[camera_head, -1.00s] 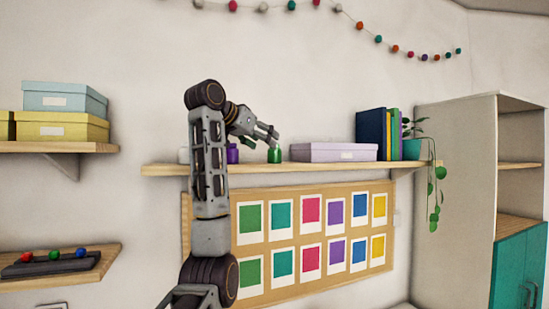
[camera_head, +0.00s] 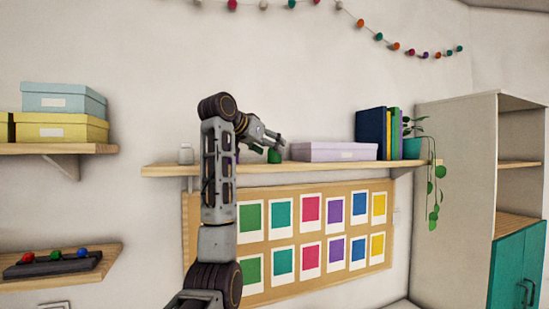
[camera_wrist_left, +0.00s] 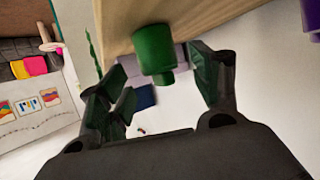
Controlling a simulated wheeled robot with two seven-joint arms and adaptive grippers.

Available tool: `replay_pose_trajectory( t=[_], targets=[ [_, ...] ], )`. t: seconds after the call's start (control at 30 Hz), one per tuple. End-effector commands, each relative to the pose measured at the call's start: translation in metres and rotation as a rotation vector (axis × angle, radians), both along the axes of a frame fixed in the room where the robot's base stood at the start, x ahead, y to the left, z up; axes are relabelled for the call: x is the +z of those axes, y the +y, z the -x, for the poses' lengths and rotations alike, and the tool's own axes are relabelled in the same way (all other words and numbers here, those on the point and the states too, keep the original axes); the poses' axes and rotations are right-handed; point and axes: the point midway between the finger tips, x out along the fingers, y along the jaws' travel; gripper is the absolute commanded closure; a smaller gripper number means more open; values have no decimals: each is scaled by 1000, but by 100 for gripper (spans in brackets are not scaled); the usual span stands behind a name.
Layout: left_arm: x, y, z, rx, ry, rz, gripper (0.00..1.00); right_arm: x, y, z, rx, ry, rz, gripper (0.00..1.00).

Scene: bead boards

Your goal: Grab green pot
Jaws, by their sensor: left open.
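The green pot (camera_head: 274,156) stands on the middle wall shelf (camera_head: 215,168), left of the lilac box. In the left wrist view the green pot (camera_wrist_left: 155,50) shows between the spread fingers, near the shelf edge. My left gripper (camera_head: 268,143) is open and empty, right at the pot, and partly covers it. In the wrist view the fingers of my left gripper (camera_wrist_left: 165,85) lie on either side of the pot with gaps. A purple pot (camera_wrist_left: 309,15) shows at the right edge of the wrist view; in the head view my arm mostly hides it. My right gripper is out of view.
A white jar (camera_head: 185,154) stands left on the same shelf. The lilac box (camera_head: 335,152), books (camera_head: 372,133) and a plant in a teal pot (camera_head: 412,149) stand to the right. Below hangs a board of colour cards (camera_head: 310,218).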

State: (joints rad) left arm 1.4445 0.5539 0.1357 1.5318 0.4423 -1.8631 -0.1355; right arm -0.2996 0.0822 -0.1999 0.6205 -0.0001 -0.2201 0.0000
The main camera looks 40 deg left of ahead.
Motion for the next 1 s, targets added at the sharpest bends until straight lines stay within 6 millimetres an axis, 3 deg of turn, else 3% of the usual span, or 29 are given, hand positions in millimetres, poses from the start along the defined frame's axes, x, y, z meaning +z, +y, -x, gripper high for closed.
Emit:
replay_pose_trajectory(
  t=[0.33,0.87,1.0],
  targets=[
    [-12,3,-28,0,2,2,36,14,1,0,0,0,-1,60],
    [-14,3,-30,0,1,1,36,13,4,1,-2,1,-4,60],
    [-14,3,-30,0,1,1,54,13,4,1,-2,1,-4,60]
  ],
)
